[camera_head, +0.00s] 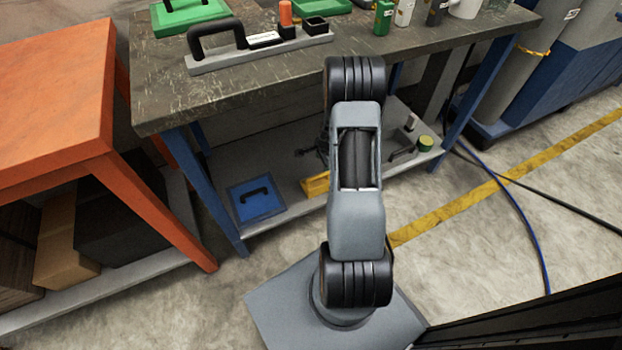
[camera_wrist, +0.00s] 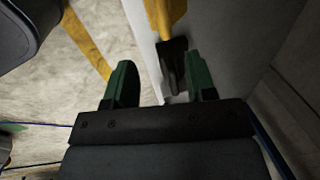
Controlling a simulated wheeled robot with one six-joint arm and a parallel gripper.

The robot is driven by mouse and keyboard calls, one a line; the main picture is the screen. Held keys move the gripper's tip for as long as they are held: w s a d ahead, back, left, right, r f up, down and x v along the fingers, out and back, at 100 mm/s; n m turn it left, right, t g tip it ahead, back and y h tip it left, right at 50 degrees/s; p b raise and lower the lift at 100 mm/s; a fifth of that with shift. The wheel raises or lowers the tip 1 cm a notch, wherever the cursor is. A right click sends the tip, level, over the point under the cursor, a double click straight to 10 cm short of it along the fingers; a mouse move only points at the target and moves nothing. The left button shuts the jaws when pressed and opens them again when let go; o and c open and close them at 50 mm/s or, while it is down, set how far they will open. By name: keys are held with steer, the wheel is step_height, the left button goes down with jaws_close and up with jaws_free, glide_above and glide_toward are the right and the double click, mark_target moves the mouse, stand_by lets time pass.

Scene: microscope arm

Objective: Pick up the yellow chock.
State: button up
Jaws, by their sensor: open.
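The yellow chock (camera_head: 316,185) lies on the lower shelf of the workbench in the head view, partly hidden behind my arm. In the wrist view a yellow piece (camera_wrist: 165,14), which looks like the chock, enters from the top edge with a dark part (camera_wrist: 172,62) below it. My gripper (camera_wrist: 160,64) has green fingers spread apart with nothing held between them. The dark part lies between the fingers in the picture, closer to the right one; I cannot tell whether they touch. My arm hides the gripper in the head view.
The lower shelf (camera_head: 290,200) also holds a blue plate with a black handle (camera_head: 256,197) at left and a green-and-yellow round item (camera_head: 425,143) at right. The benchtop (camera_head: 160,95) is above the shelf. Blue legs (camera_head: 207,190) and an orange table (camera_head: 60,90) stand left.

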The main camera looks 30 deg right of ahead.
mark_target(320, 174)
steer(key=f+b, duration=0.1)
steer(key=f, duration=0.1)
steer(key=w+f+b, duration=0.1)
steer(key=f, duration=0.2)
steer(key=w+f+b, duration=0.1)
steer(key=f, duration=0.2)
steer(key=shift+w+f+b, duration=0.25)
steer(key=shift+f+b, duration=0.5)
steer(key=shift+f, duration=0.55)
steer(key=shift+w+f+b, duration=0.25)
steer(key=shift+f+b, duration=0.45)
steer(key=shift+f, duration=0.6)
steer(key=shift+c, duration=0.2)
jaws_close()
steer(key=shift+r, duration=0.15)
